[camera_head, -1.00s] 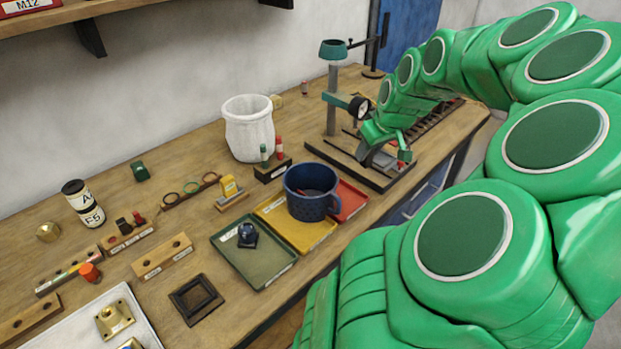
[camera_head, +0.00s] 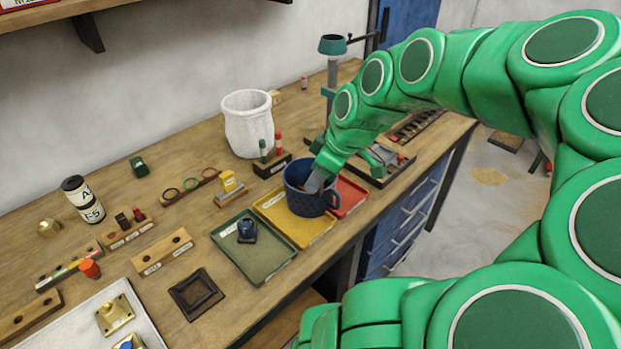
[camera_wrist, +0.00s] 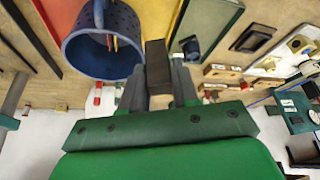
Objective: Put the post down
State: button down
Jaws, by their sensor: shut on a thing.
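My gripper (camera_head: 316,183) is over the blue mug (camera_head: 303,204) in the head view, and its fingertips overlap the mug's rim there. In the wrist view my gripper (camera_wrist: 158,85) is shut on a dark brown, blocky piece, the post (camera_wrist: 157,60), between its two grey fingers. The post's far end and the gap to the surface below cannot be judged. The head view does not show the post clearly. The mug (camera_wrist: 75,50) stands left of the fingers in the wrist view, with thin red and yellow things inside it.
A dark blue piece (camera_head: 246,230) sits in the green tray. A white pot (camera_head: 247,125) and the drill press (camera_head: 332,75) stand behind. Bench room is clear beside the black frame (camera_head: 197,293).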

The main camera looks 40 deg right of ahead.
jog(key=shift+w+d+f, duration=1.2)
jog(key=shift+w+f, duration=0.4)
jog(key=shift+f, duration=0.45)
jog(key=shift+w+d+f, duration=1.25)
jog(key=shift+w+f, duration=0.3)
jog(key=shift+f, duration=0.45)
jog(key=shift+w+d+f, duration=1.2)
jog(key=shift+w+f, duration=0.4)
jog(key=shift+f, duration=0.45)
jog(key=shift+f, duration=0.4)
jog(key=c, duration=0.8)
grip_release()
jog(key=shift+c, duration=0.2)
jog(key=shift+r, duration=0.1)
